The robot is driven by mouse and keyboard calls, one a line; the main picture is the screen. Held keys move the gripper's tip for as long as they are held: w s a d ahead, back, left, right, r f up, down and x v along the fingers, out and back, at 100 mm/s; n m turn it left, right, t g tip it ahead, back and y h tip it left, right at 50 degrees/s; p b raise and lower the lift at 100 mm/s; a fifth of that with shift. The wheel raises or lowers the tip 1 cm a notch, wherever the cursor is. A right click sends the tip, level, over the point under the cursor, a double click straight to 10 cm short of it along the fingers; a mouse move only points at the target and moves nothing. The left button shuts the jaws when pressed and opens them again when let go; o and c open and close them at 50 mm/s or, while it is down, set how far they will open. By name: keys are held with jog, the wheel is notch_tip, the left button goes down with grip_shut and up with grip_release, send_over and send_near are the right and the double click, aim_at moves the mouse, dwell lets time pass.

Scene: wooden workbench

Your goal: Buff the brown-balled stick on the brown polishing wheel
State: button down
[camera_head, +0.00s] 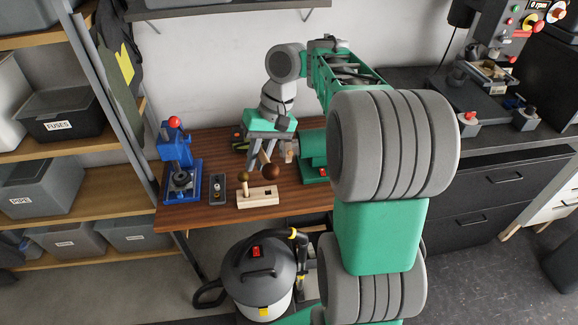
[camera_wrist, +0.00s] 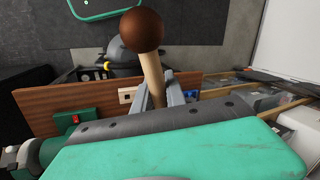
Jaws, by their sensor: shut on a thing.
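My gripper (camera_head: 267,160) is shut on a pale wooden stick (camera_wrist: 152,76) with a dark brown ball (camera_head: 271,172) on its end. The stick is held above the bench, and the ball also shows large in the wrist view (camera_wrist: 141,30), clear of the fingers. A green machine (camera_head: 313,149) with a red button stands right of my gripper, partly behind my arm. A small tan wheel-like part (camera_head: 289,146) shows at its left side, close to my gripper; its colour and any contact are hard to tell. The green machine also shows at lower left in the wrist view (camera_wrist: 80,132).
A pale wooden holder (camera_head: 262,198) on the bench bears another stick with an olive-brown ball (camera_head: 243,176). A small grey switch box (camera_head: 217,188) and a blue press (camera_head: 181,168) stand left of it. The bench front (camera_head: 300,197) is bare near the machine.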

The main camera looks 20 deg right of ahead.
jog(key=shift+w+d+p, duration=0.25)
jog(key=shift+w+p, duration=0.4)
jog(key=shift+w, duration=0.35)
dwell(0.8)
jog(key=shift+w+d+p, duration=0.1)
jog(key=shift+w+p, duration=0.3)
jog(key=shift+p, duration=1.25)
dwell(4.5)
